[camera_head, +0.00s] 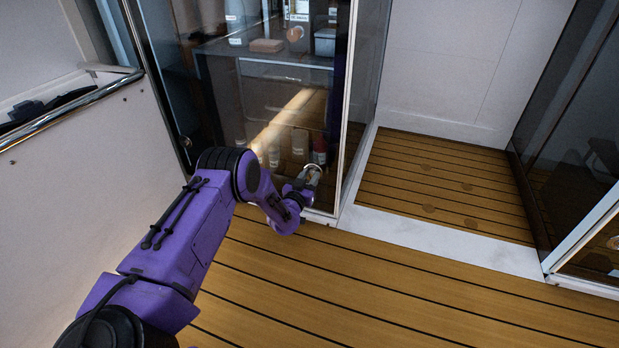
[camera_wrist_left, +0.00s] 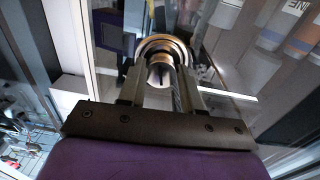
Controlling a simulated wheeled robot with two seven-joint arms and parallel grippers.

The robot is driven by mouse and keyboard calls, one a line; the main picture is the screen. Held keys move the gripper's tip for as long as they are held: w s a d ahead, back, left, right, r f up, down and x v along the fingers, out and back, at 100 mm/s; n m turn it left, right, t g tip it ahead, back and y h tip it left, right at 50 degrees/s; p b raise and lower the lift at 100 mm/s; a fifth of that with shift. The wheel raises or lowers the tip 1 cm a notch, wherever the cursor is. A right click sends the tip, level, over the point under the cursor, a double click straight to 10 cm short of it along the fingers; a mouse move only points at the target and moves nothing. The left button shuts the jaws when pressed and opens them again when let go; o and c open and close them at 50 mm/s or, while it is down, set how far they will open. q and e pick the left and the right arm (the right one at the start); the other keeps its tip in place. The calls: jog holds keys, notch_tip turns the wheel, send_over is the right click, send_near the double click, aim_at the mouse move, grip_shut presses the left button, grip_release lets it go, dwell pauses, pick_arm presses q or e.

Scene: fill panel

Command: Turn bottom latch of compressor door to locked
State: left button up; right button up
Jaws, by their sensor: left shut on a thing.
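The compressor door (camera_head: 290,100) is a glass door with a pale metal frame, and it looks closed. Its bottom latch, a round metal piece with a dark slot in its middle, shows in the left wrist view (camera_wrist_left: 163,48). My left gripper (camera_head: 311,177) is at the lower right corner of this door. In the left wrist view its fingers (camera_wrist_left: 161,76) reach either side of the latch's centre and are shut on it. The fingers hide part of the latch, and its locked or unlocked position cannot be told. My right gripper is not in view.
Bottles (camera_head: 300,143) and a grey shelf (camera_head: 275,58) show behind the glass. A round copper-coloured fitting (camera_head: 295,34) is higher up. A second glass door (camera_head: 590,150) stands at right. The wooden floor (camera_head: 400,300) is clear. A metal rail (camera_head: 70,112) runs at left.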

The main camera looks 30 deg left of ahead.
pick_arm(q)
jog(key=n, duration=0.3)
jog(key=shift+a+n, duration=0.1)
jog(key=shift+n, duration=0.3)
jog(key=n, duration=0.3)
jog(key=shift+s+f+n, duration=0.1)
jog(key=shift+n, duration=0.3)
jog(key=n, duration=0.3)
jog(key=shift+a+n+y, duration=0.1)
jog(key=shift+n+y, duration=0.2)
jog(key=shift+y, duration=0.1)
jog(key=shift+f+n, duration=0.1)
jog(key=shift+n, duration=1.9)
jog(key=o, duration=1)
jog(key=shift+o, duration=0.2)
